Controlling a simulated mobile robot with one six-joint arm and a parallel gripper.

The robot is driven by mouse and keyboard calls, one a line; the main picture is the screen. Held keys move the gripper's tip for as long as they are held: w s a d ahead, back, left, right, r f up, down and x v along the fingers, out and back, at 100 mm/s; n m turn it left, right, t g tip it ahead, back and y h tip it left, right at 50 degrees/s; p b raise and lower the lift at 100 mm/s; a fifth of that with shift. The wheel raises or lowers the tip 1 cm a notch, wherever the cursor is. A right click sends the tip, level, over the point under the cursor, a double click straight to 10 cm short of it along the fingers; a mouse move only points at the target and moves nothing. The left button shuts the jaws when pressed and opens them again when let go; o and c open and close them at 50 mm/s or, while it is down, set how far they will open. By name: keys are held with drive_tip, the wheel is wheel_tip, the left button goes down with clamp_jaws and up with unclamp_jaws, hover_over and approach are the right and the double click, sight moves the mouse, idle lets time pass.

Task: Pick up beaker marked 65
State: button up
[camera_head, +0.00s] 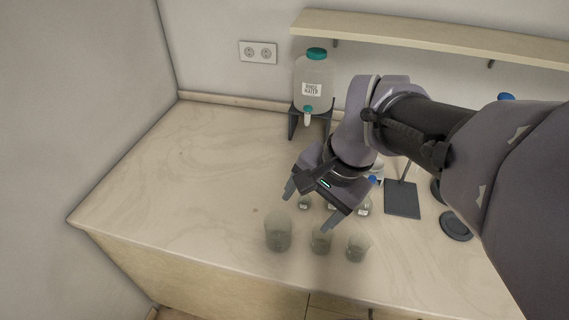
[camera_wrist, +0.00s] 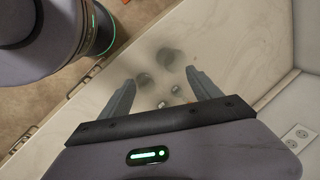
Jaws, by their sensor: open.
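Three clear beakers stand in a row near the counter's front edge: a larger left one (camera_head: 278,234), a middle one (camera_head: 320,241) and a right one (camera_head: 357,248). No mark is readable, so I cannot tell which is 65. My gripper (camera_head: 308,211) is open and empty, above the counter and behind the left and middle beakers. In the wrist view, the open fingers (camera_wrist: 160,78) point at blurred round glassware, including one piece at the upper right (camera_wrist: 172,58) and one at the left (camera_wrist: 144,80).
Small glass vessels, one of them at the left (camera_head: 304,203), stand behind the beakers, partly under my gripper. A labelled water bottle (camera_head: 313,80) sits on a dark stand at the back. A dark stand base (camera_head: 402,199) is to the right. The counter's left side (camera_head: 180,180) is clear.

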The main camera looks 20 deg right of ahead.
drive_tip(key=w+d+f+m+g+y+p, duration=0.1)
drive_tip(key=w+d+f+m, duration=0.2)
drive_tip(key=d, duration=0.4)
drive_tip(key=w+d+f+m+g+y+p, duration=0.1)
drive_tip(key=d+f+m+p, duration=0.1)
drive_tip(key=d+m, duration=0.45)
drive_tip(key=b, duration=0.6)
approach(312, 247)
drive_tip(key=shift+n, duration=0.25)
drive_tip(key=b+x, duration=0.2)
drive_tip(key=x, duration=0.1)
drive_tip(key=b+x, duration=0.1)
drive_tip(key=x, duration=0.1)
drive_tip(key=shift+w+d, duration=0.15)
drive_tip(key=shift+d, duration=0.2)
drive_tip(key=shift+r, duration=0.1)
drive_tip(key=shift+c, duration=0.2)
drive_tip(key=shift+y, duration=0.3)
drive_tip(key=c, duration=1.4)
